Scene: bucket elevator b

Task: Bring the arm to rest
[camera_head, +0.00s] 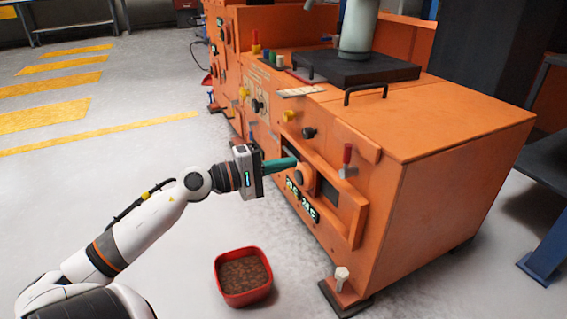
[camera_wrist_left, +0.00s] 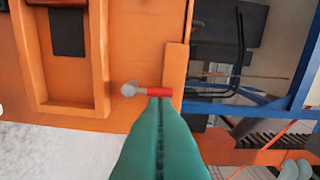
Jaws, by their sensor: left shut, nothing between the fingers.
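My left gripper (camera_head: 296,161) reaches in from the left in the head view, in front of the orange machine (camera_head: 455,150). Its teal fingers are shut together with nothing between them. They also fill the lower middle of the left wrist view (camera_wrist_left: 163,100). In the head view the tips are beside a round orange knob (camera_head: 304,176) on the machine's front. A red-handled lever (camera_head: 347,154) is to the right of the tips. In the wrist view this red handle (camera_wrist_left: 152,92) appears just beyond the tips. My right gripper is not in view.
A red tub (camera_head: 221,268) of brown granules stands on the floor below my left gripper. Lit displays (camera_head: 302,200), small knobs and a recessed panel line the machine front. Blue metal framing (camera_head: 548,250) stands at the right. The floor at the left is clear, with yellow stripes (camera_head: 50,110).

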